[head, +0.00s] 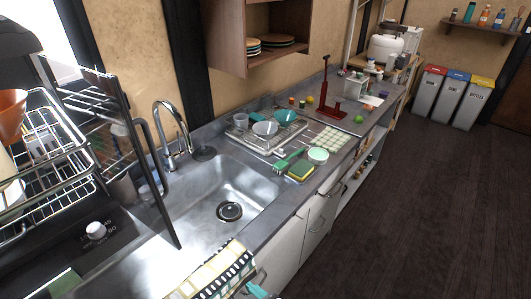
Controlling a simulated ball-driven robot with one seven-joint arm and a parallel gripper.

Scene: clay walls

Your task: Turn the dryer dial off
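The dryer (118,215) stands at the left, with wire racks inside and its dark-framed front panel raised. The dial (96,230) is a white round knob on the dryer's black front base. Small pale markings sit around the dial, too small to read, so I cannot tell its setting. An orange cup or bowl (10,112) and pale dishes (12,195) sit in the racks.
A steel sink (215,195) with a tall faucet (175,130) lies right of the dryer. A patterned towel (213,272) lies on the counter's front edge. A drying tray, brush and sponge (300,170) stand beyond the sink. Dark floor (420,210) at right is clear.

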